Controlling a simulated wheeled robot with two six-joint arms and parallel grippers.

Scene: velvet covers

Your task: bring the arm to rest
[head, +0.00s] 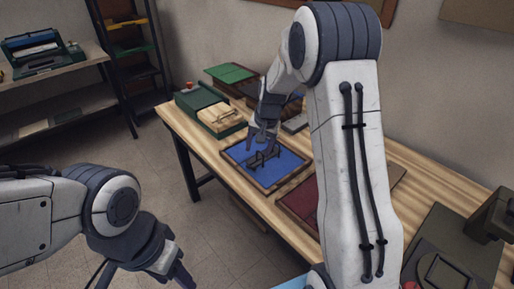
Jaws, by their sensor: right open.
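My right arm reaches across the wooden table (395,152) from the right. Its gripper (263,146) is open and points down over a blue velvet panel in a wooden frame (281,167). A dark, thin-barred shape shows on the blue panel just below the fingers; I cannot tell whether they touch it. My left arm is at the lower left, clear of the table. Its gripper (178,274) hangs over the floor near the bottom edge; its opening cannot be made out.
A green box with a pale wooden top (222,115) and a green panel (230,73) stand at the table's far end. A dark red panel (300,202) lies nearer, partly behind my right arm. A dark machine (455,250) stands at lower right. Shelves (60,95) are at left.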

